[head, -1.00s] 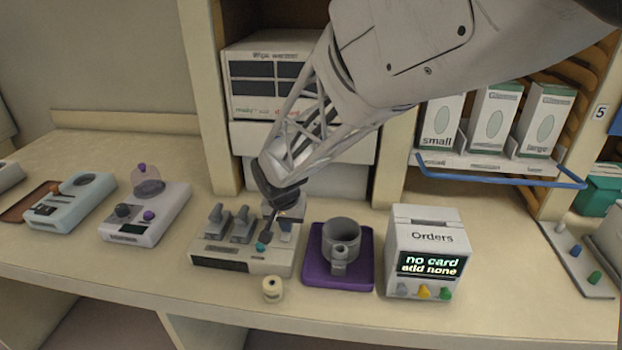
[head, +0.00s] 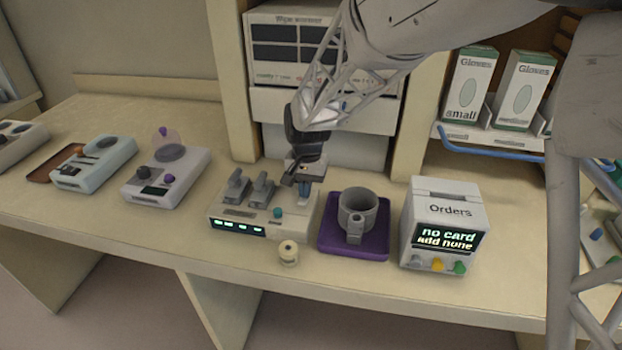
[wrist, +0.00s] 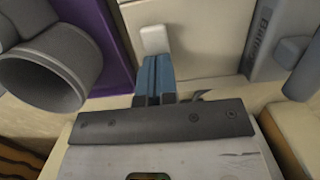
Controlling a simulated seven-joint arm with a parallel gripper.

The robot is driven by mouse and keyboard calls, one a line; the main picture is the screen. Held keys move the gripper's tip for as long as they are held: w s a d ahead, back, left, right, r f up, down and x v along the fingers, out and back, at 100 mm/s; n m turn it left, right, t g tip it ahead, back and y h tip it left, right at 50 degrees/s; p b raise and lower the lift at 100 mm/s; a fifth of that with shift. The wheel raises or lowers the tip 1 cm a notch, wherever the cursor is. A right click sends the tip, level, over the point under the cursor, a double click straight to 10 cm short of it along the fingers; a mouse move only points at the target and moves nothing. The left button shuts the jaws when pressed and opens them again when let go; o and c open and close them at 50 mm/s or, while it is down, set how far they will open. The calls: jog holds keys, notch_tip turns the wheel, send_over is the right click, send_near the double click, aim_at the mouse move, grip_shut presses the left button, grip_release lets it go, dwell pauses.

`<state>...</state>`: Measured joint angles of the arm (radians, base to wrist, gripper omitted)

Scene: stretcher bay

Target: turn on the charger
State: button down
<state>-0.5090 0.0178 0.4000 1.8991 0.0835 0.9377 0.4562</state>
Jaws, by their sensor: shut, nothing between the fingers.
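The charger (head: 262,230) is the pale unit on the counter with dark grey handsets (head: 248,187) in its top slots. Its front display (head: 238,227) is lit with several green readouts. My gripper (head: 304,194) is shut and empty, pointing down over the right part of the charger. In the wrist view, its blue fingertips (wrist: 155,72) are pressed together beside a small white block (wrist: 154,40) on a pale surface. I cannot tell whether they touch it.
A grey mug (head: 358,212) on a purple pad (head: 335,243) stands close right of the charger. The Orders box (head: 440,205) is further right. A small cream spool (head: 288,253) sits in front. Other devices (head: 165,178) stand to the left.

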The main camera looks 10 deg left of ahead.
jog(key=shift+s+d+f, duration=0.15)
jog(key=shift+s+f, duration=0.35)
jog(key=shift+f, duration=0.3)
jog(key=shift+s+r, duration=0.1)
jog(key=shift+s, duration=0.55)
jog(key=shift+r, duration=0.15)
notch_tip(320, 180, up, 15)
jog(key=w, duration=0.2)
jog(key=shift+w+a, duration=0.25)
jog(key=shift+w, duration=0.1)
jog(key=shift+r, duration=0.1)
jog(key=s+d+r+t, duration=0.1)
jog(key=s+d+r, duration=0.15)
jog(key=d, duration=0.35)
jog(key=s+d+r, duration=0.1)
jog(key=s+d, duration=0.2)
jog(key=d, duration=0.4)
jog(key=s+d+f+t, duration=0.2)
jog(key=s+d+t, duration=0.1)
jog(key=s+d, duration=1.7)
jog(key=shift+s+d+f, duration=0.25)
jog(key=shift+s+d, duration=0.1)
jog(key=shift+s, duration=0.85)
